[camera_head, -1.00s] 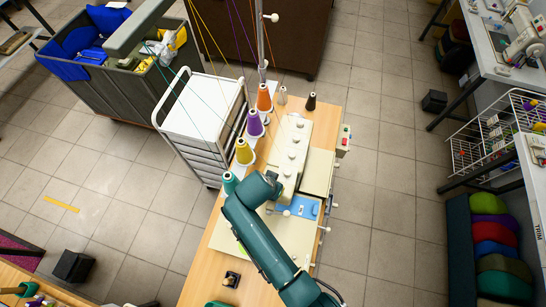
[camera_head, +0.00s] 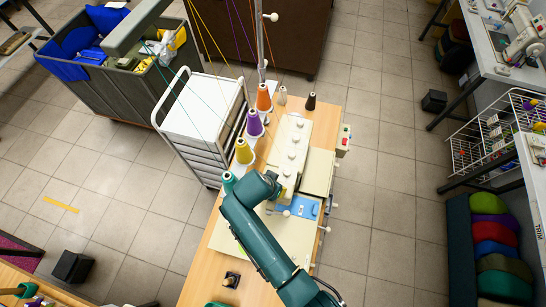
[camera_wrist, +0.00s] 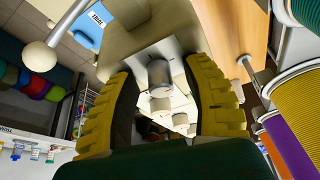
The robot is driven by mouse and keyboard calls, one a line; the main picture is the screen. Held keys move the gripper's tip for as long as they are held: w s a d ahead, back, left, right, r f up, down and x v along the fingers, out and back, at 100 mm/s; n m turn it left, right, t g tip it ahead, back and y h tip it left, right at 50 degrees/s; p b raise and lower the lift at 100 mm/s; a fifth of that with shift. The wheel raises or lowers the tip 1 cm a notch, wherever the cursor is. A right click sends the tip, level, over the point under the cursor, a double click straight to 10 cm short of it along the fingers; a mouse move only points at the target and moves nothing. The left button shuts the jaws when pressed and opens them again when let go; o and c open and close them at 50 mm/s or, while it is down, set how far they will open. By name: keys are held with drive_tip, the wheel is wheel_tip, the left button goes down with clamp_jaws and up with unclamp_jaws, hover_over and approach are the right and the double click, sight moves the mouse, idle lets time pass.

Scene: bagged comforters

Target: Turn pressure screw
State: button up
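The cream sewing machine (camera_head: 290,152) stands on a wooden table, with several round knobs along its top. In the wrist view, a grey metallic cylinder (camera_wrist: 160,73), which looks like the pressure screw, stands out from the pale machine head. My gripper (camera_wrist: 159,68) has its yellow ridged fingers spread on either side of this cylinder. Gaps show between the fingers and the cylinder, and nothing is held.
Thread cones in orange (camera_head: 264,98), purple (camera_head: 255,124) and yellow (camera_head: 244,152) stand left of the machine. A white ball knob (camera_wrist: 40,57) and a blue plate (camera_wrist: 88,30) are near the gripper. A white drawer cart (camera_head: 200,108) stands left of the table.

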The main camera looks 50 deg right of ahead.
drive_tip(key=v, duration=1.2)
